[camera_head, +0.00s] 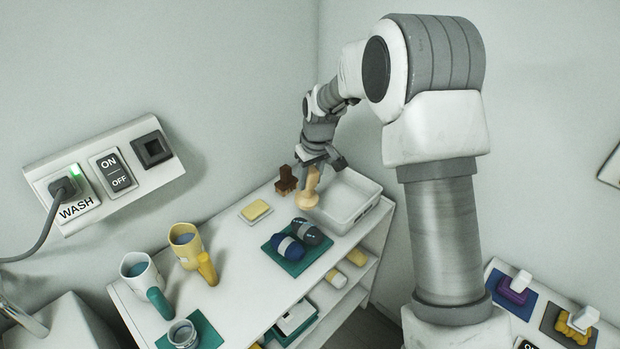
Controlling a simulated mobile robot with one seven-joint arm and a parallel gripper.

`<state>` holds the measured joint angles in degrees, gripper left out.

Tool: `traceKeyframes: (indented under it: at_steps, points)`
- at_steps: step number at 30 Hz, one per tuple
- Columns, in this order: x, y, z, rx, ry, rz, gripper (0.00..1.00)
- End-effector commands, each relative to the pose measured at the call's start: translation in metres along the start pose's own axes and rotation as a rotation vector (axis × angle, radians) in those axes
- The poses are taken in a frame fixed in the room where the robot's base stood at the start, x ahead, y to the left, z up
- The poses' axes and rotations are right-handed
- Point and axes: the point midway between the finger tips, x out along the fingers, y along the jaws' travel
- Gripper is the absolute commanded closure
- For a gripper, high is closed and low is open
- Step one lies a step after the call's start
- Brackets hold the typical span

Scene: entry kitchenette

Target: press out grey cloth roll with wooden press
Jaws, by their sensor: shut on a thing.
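The wooden press (306,198) is pale wood with a narrow neck and a wide round foot. My gripper (320,168) is shut on its upper part, with the foot pointing down. The press appears at the left edge of the white tub, behind the cloth rolls; I cannot tell whether its foot touches anything. The grey cloth roll (307,232) is dark with a light band and lies on a teal mat (293,268). A blue cloth roll (287,248) with a pale band lies beside it on the left.
The white tub (367,211) stands at the shelf's right end. A brown block-like object (286,181) is behind the press. A yellow sponge (256,210) lies on a pale mat. Mugs (185,246) stand at the left. Bare shelf top (237,268) shows between mugs and teal mat.

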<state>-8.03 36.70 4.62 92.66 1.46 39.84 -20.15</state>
Motion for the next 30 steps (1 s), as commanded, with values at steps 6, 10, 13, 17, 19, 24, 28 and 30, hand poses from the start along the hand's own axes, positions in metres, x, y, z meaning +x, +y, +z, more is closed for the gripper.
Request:
traceKeyframes:
  at_steps: [6, 10, 13, 17, 19, 24, 28, 30]
  points:
    - [0.011, 0.0, 0.003, 0.001, 0.001, 0.0, 1.0]
    - [0.026, 0.0, 0.005, 0.001, 0.001, 0.0, 1.0]
    - [0.04, 0.0, 0.008, 0.001, 0.0, 0.0, 1.0]
    - [0.058, 0.0, 0.012, 0.002, -0.001, 0.0, 1.0]
    - [0.068, 0.0, 0.014, 0.002, 0.0, 0.0, 1.0]
    - [0.068, 0.0, 0.014, 0.001, 0.002, 0.001, 1.0]
    - [0.071, 0.0, 0.015, 0.001, 0.001, 0.001, 1.0]
    - [0.075, 0.0, 0.016, 0.001, 0.001, 0.001, 1.0]
